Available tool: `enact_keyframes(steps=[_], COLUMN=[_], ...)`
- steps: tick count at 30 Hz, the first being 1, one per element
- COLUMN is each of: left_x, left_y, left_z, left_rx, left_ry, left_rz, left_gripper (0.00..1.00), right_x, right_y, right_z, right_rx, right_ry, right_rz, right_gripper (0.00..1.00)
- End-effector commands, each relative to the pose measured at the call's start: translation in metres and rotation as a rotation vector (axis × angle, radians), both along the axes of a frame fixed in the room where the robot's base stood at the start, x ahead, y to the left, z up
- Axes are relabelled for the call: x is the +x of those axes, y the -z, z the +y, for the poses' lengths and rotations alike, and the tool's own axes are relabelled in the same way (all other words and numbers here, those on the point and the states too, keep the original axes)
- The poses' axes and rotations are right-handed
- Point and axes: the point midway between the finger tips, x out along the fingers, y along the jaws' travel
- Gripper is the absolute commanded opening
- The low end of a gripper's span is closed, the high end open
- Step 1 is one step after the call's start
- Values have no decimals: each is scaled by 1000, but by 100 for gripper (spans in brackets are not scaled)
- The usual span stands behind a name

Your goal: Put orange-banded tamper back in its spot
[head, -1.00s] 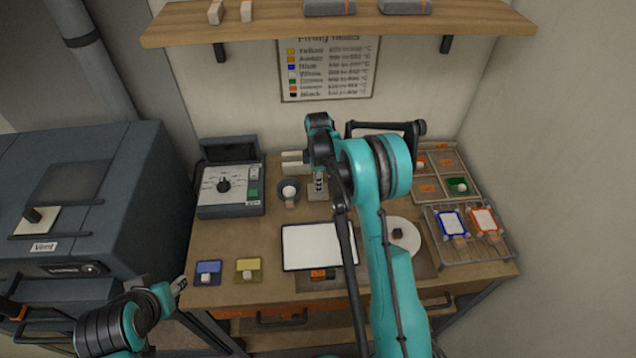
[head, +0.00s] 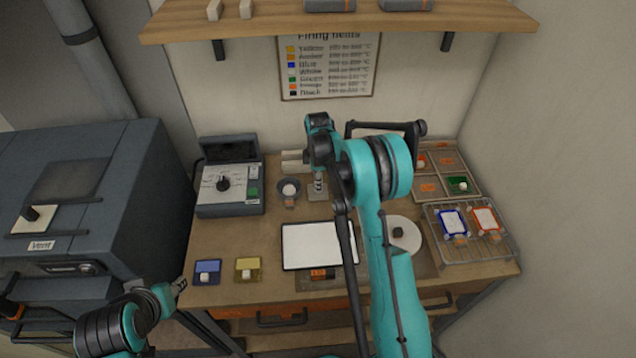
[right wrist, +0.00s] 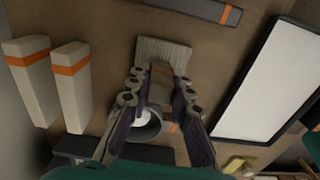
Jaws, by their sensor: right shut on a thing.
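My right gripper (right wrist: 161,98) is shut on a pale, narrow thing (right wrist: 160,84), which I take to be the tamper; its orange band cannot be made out. A pale ribbed block (right wrist: 163,52) lies just past the fingertips; I cannot tell whether it is part of the held thing or a stand under it. In the head view my right gripper (head: 318,180) points down at the back middle of the table, right of a small bowl (head: 289,188). My left gripper (head: 178,288) hangs near the table's front left corner, its jaw opening unclear.
Two cream blocks with orange bands (right wrist: 70,85) stand beside the right gripper. A grey bar with an orange band (right wrist: 205,9) lies nearby. A white panel (head: 318,247) lies in front. A control box (head: 230,190) stands left; a wire rack (head: 490,250) stands right.

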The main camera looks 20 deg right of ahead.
Motion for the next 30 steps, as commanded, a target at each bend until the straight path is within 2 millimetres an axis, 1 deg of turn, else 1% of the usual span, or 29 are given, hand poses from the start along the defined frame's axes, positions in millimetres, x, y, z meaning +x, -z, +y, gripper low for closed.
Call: enact_keyframes(steps=[12,13,14,15,25,28,30], left_x=[0,0,0,0,0,0,0], left_y=[5,4,4,4,4,4,4], left_z=[0,0,0,0,0,0,0], left_rx=[0,0,0,0,0,0,0], left_ry=[0,0,0,0,0,0,0], left_rz=[0,0,0,0,0,0,0], left_gripper=[40,40,40,40,40,40,40], right_x=[0,0,0,0,0,0,0], right_y=[4,4,3,3,2,-7,-17], right_z=[0,0,0,0,0,0,0], right_rx=[0,0,0,0,0,0,0], right_ry=[0,0,0,0,0,0,0], right_rz=[0,0,0,0,0,0,0], right_gripper=[0,25,33,44,44,44,44])
